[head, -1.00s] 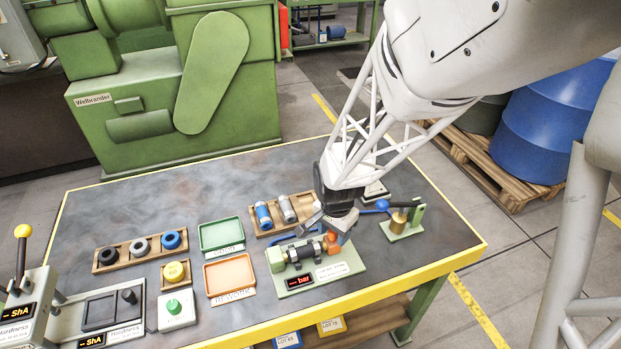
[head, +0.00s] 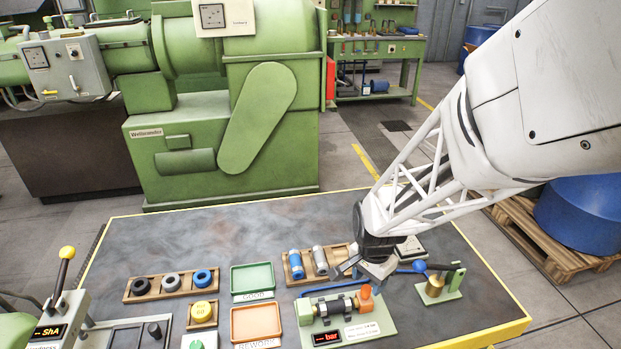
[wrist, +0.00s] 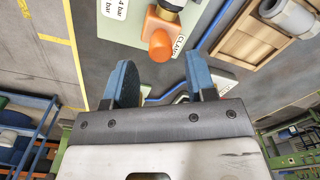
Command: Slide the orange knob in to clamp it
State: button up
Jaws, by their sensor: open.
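The orange knob (head: 365,292) stands at the right end of the test fixture (head: 383,322), on an orange block. A dark and metallic cylindrical piece (head: 335,305) lies along the fixture, between the green block at its left end and the orange block. In the wrist view the rounded orange knob (wrist: 160,45) shows just beyond the fingertips, roughly centred between them. My gripper (wrist: 161,68) is open with nothing between its blue fingers. In the head view my gripper (head: 352,268) is low over the table, just behind the knob; contact cannot be told.
A wooden rack (head: 292,275) with a blue and a grey cylinder stands behind the fixture. A valve stand with a blue-ended lever (head: 435,285) is to the right. Green (head: 252,278) and orange (head: 257,322) trays lie to the left. The table's back left is clear.

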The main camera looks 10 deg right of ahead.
aim_at(367, 289)
jog(key=shift+r, duration=2)
jog(key=shift+s+a+r, duration=0.1)
jog(key=shift+r, duration=0.15)
jog(key=s+a+r+n+t, duration=0.1)
jog(key=s+a+r+n, duration=0.1)
jog(key=s+r+n, duration=0.4)
jog(key=s+a+r+n+t, duration=0.1)
jog(key=s+a+r+n, duration=0.2)
jog(key=r, duration=0.8)
jog(key=s+n, duration=0.2)
jog(key=s, duration=0.1)
jog(key=shift+s+n+t, duration=0.15)
jog(key=shift+n+t, duration=0.15)
jog(key=shift+n, duration=0.1)
jog(key=shift+a, duration=0.1)
